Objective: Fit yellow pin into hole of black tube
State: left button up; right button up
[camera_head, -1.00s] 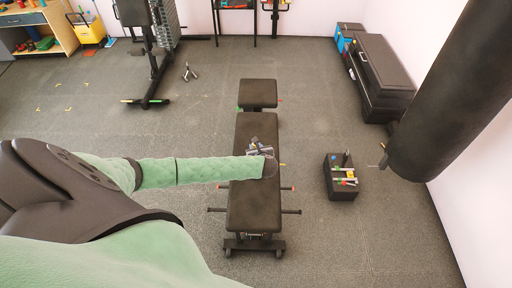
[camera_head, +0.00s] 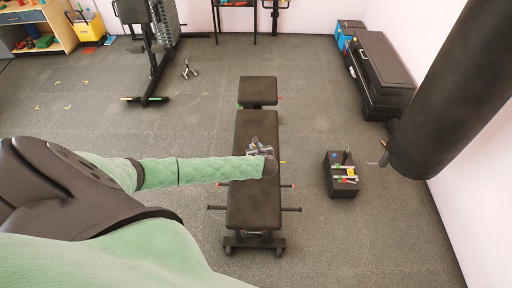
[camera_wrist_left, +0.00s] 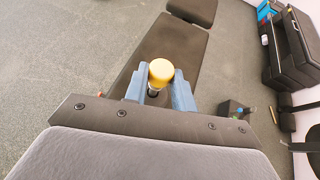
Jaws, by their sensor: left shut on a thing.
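My left gripper (camera_head: 258,148) is over the black padded bench (camera_head: 253,205) in the head view. In the left wrist view its blue-grey fingers (camera_wrist_left: 160,92) are shut on the yellow pin (camera_wrist_left: 161,71), which has a round yellow head and a short metallic shank below it. The lower end of the pin is hidden behind the gripper body. I cannot pick out the black tube or its hole for certain. My right gripper is not in view.
A black box (camera_head: 335,188) with small coloured items stands on the floor right of the bench. A black punching bag (camera_head: 455,90) hangs at the right, before a dark chest (camera_head: 385,75). A weight machine (camera_head: 150,60) stands at back left.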

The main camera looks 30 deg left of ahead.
pick_arm(q)
jog(key=shift+f+b, duration=0.6)
jog(key=shift+f, duration=0.8)
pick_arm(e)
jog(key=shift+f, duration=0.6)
pick_arm(q)
jog(key=o, duration=1.1)
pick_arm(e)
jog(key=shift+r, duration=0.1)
pick_arm(q)
jog(key=b+v, duration=0.2)
jog(key=v, duration=0.5)
jog(key=shift+s+d+r, duration=0.2)
jog(key=shift+s+d, duration=0.05)
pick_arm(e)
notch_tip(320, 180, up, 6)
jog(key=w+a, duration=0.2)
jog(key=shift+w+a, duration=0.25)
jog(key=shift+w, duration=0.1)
